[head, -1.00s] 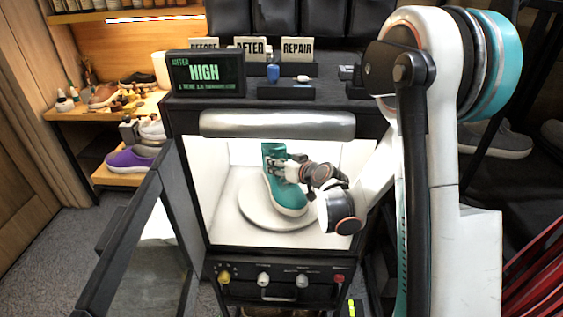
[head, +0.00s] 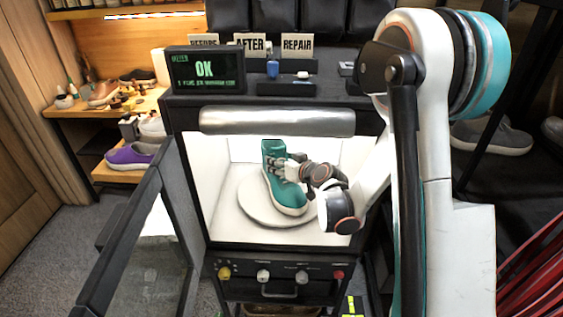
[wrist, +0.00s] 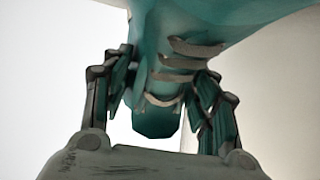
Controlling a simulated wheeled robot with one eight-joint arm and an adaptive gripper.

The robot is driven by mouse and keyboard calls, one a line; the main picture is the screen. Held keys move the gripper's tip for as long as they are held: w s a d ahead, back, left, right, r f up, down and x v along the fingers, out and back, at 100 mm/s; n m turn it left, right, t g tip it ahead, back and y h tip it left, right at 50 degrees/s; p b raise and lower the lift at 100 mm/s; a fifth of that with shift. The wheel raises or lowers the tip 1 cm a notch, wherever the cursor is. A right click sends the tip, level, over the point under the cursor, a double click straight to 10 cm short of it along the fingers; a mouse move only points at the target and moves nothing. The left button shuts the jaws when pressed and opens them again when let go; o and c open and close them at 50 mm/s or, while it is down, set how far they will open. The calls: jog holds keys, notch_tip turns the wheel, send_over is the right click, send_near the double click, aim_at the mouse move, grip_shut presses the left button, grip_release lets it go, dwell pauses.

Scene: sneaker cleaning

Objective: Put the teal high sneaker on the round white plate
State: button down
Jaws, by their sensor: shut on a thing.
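The teal high sneaker (head: 284,183) is upright inside the lit white box, over the round white plate (head: 252,207). Its sole looks to be down on the plate or very close to it; I cannot tell which. Its toe points toward the front right of the box. My gripper (head: 291,168) reaches in from the right and is shut on the sneaker's upper. In the wrist view, the fingers of my gripper (wrist: 158,105) are on both sides of the teal sneaker (wrist: 180,65), around its laced part. The sneaker hides part of the plate.
The box door (head: 140,240) stands open at the left. A silver bar (head: 277,121) runs above the opening. A knob panel (head: 281,275) is below. A purple sneaker (head: 131,156) sits on a shelf at left.

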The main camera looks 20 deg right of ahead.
jog(key=c, duration=0.6)
grip_release()
jog(key=shift+o, duration=0.2)
jog(key=v, duration=0.7)
jog(key=shift+s+r, duration=0.15)
jog(key=shift+s, duration=0.1)
